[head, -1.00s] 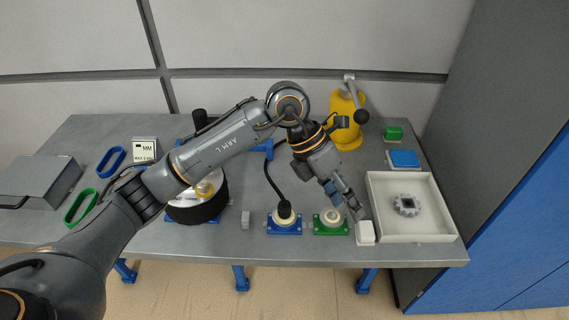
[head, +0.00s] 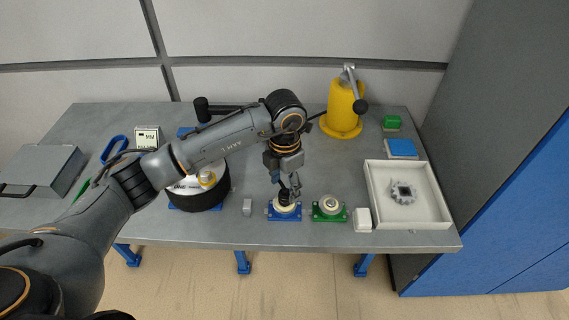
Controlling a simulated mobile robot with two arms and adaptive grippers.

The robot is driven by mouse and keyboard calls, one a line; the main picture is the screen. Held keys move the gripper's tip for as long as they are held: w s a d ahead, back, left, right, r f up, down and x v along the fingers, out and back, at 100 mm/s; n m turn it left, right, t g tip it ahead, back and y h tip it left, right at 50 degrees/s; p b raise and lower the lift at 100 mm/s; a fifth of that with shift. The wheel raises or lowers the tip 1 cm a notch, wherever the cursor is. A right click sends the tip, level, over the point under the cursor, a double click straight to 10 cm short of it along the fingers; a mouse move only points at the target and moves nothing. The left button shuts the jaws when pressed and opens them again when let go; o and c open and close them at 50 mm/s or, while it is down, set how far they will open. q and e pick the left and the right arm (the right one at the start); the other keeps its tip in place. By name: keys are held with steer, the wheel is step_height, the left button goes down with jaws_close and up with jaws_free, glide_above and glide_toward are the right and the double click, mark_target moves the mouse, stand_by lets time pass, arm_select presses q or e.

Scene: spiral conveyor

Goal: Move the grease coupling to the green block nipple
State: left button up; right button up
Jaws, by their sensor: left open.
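The grease coupling (head: 284,196) is a black fitting seated upright on the nipple of the blue block (head: 284,213). Its hose is mostly hidden behind my left arm. The green block (head: 330,213) stands just to the right, with a pale round nipple (head: 331,204) on top and nothing on it. My left gripper (head: 290,190) points down at the coupling with its fingers open. The fingers overlap the coupling in the picture, and I cannot tell whether they touch it. My right gripper is not in view.
A yellow grease pump (head: 341,110) stands at the back. A white tray (head: 440,221) with a grey toothed part (head: 402,192) is at the right. A small white block (head: 362,220) stands between the tray and green block. A black round drum (head: 198,202) is at the left.

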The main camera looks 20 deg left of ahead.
mark_target(285, 192)
arm_select(q)
steer(key=shift+f+p, duration=0.35)
steer(key=shift+f, duration=1.55)
jaws_close()
